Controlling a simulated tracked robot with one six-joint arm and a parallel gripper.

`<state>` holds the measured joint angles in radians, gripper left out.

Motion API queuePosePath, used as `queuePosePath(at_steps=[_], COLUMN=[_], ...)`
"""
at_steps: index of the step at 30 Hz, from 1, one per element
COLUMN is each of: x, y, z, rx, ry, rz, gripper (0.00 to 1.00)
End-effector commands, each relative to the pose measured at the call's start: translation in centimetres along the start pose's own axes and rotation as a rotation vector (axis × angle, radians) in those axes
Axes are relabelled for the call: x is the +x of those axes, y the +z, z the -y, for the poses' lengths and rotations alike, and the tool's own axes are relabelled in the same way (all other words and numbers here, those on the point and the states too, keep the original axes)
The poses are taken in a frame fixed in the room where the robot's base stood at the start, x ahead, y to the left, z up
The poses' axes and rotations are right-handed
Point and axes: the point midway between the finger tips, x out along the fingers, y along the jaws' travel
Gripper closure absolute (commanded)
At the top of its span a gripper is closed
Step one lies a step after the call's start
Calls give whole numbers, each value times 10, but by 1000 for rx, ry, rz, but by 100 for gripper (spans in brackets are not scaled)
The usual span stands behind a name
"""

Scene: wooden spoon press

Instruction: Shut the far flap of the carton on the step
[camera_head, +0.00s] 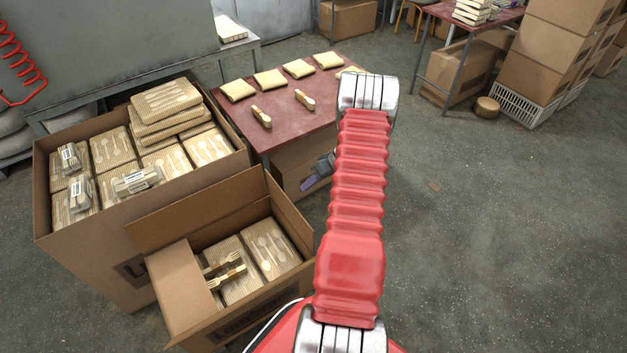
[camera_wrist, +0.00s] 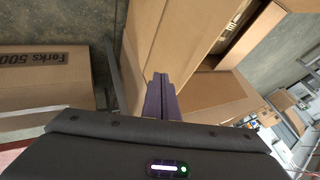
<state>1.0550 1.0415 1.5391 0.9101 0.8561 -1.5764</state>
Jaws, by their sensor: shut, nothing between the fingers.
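The open carton (camera_head: 291,221) stands at the lower middle of the head view, holding ribbed packs and wooden cutlery. Its far flap (camera_head: 195,212) stands up and open along the far edge, in front of the larger carton. My gripper (camera_head: 315,183) is beyond the carton's far right corner, beside the red table and apart from the flap in this view. In the wrist view its purple fingers (camera_wrist: 160,88) are together, close to cardboard panels; whether they touch is unclear. The step is hidden.
A larger full carton (camera_head: 95,245) stands directly behind and left. The red table (camera_head: 290,92) with several pouches is behind my gripper. In the wrist view, a carton marked "Forks 500" (camera_wrist: 45,85) is at left.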

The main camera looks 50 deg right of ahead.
Motion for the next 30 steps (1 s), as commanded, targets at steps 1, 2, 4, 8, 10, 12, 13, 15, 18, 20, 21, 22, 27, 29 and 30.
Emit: queuePosePath(at_steps=[1,2,4,8,10,12,13,15,18,20,21,22,27,29,30], x=[8,12,22,34,38,42,43,46,48,48,48,48,50,50,50], y=[1,0,1,-1,0,0,0,0,0,0,0,0,2,1,0], z=[0,0,0,8,16,23,26,30,34,35,36,36,42,39,38], rx=[0,0,1,0,-1,0,0,0,0,0,0,0,0,-1,-2], ry=[-1,-1,-1,-1,0,-1,-1,0,1,1,1,1,-1,0,0], rz=[2,1,1,0,1,0,1,0,-1,-1,0,0,1,1,1], gripper=[100,100,100,100,100,100,100,100,100,100,100,100,100,100,100])
